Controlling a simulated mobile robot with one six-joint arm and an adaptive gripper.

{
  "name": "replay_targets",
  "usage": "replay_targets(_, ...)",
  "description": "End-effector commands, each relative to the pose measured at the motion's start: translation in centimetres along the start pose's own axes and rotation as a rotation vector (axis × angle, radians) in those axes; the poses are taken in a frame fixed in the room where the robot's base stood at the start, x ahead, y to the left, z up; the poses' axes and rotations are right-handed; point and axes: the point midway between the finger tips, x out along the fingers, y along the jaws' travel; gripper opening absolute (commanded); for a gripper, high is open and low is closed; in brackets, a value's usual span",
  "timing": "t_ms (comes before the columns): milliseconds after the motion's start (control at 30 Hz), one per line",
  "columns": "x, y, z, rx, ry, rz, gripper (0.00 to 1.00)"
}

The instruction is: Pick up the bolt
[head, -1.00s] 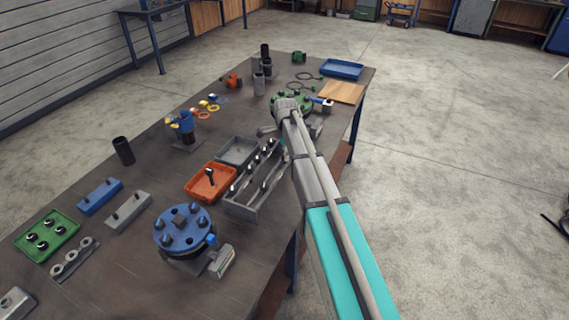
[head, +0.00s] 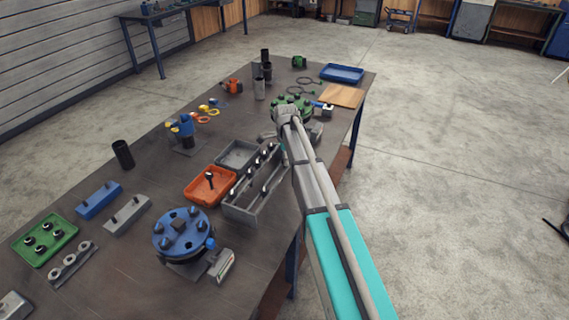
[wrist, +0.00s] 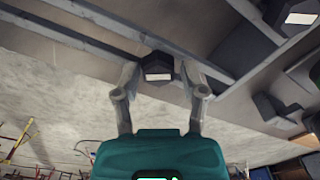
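In the wrist view a dark hexagonal bolt head (wrist: 157,64) with a bright reflection sits between my gripper's two fingertips (wrist: 160,73). The fingers are apart, one on each side of the head, with little gap; contact is not clear. In the head view the grey compartment rack (head: 241,212) holds several dark bolts upright, one of them a bolt (head: 264,190) in the front compartment. My gripper (head: 281,147) is at the far right end of the rack, mostly hidden behind my wrist.
An orange tray (head: 190,195) with a dark bolt and a grey tray (head: 228,152) adjoin the rack. A blue flange (head: 166,240) stands in front, a green flange (head: 305,101) behind my wrist.

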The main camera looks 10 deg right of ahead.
Motion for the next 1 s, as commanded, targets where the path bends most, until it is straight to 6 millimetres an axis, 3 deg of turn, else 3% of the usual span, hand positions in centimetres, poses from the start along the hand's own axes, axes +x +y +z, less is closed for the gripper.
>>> replay_targets(33, 0.0, 0.0, 0.0, 0.000, 0.000, 0.000, 0.35)
replay_targets(233, 0.0, 0.0, 0.0, 0.000, 0.000, 0.000, 0.00)
replay_targets(667, -0.2, 0.0, -0.1, 0.001, 0.000, 0.000, 0.00)
replay_targets(1000, -2.0, 0.0, -0.1, 0.001, 0.000, 0.000, 0.00)
